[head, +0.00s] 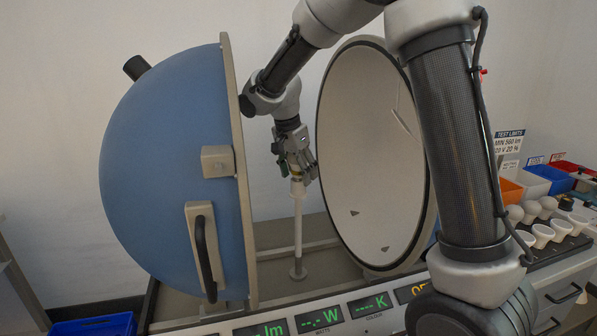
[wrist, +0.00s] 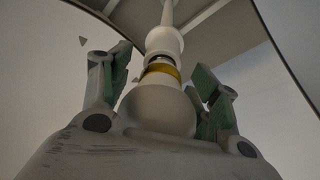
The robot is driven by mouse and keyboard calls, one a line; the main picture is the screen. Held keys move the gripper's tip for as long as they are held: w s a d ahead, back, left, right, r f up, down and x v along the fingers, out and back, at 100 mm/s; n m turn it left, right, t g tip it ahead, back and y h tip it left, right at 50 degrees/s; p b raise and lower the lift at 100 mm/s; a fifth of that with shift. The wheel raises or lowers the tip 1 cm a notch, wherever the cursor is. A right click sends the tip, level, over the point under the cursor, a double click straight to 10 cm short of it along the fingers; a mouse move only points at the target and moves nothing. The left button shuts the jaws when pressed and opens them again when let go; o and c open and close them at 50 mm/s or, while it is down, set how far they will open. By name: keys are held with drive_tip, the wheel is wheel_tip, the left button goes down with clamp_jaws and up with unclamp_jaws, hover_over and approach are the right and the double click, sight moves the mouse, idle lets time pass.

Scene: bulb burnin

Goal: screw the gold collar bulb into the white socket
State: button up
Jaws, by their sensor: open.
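The gold collar bulb (wrist: 158,108) has a white globe and a gold band, and it lines up with the white socket (wrist: 164,42) in the wrist view. A dark strip shows between the gold band and the socket, and I cannot tell how deep the bulb sits. My gripper (wrist: 161,75) is open, with a finger on each side of the globe and gaps visible. In the head view my gripper (head: 297,165) is at the top of the white post, above the socket (head: 297,187), and mostly hides the bulb.
The post stands between the blue hemisphere (head: 165,165) on the left and the open white-lined hemisphere (head: 370,150) on the right. Several white bulbs (head: 541,235) stand in a dark rack at the right, near coloured bins (head: 548,178). A display panel (head: 320,318) runs along the front.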

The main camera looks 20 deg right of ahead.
drive_tip(key=n+t+y, duration=0.1)
drive_tip(key=n, duration=0.5)
drive_tip(key=shift+n, duration=0.4)
drive_tip(key=n+y, duration=0.1)
drive_tip(key=n, duration=0.2)
drive_tip(key=n+y, duration=0.1)
drive_tip(key=n, duration=0.2)
drive_tip(key=shift+n+t, duration=0.3)
drive_tip(key=shift+n, duration=0.1)
drive_tip(key=n+y, duration=0.1)
drive_tip(key=n, duration=0.4)
drive_tip(key=n+g+y, duration=0.1)
drive_tip(key=n, duration=0.3)
drive_tip(key=shift+g, duration=0.3)
drive_tip(key=c, duration=1)
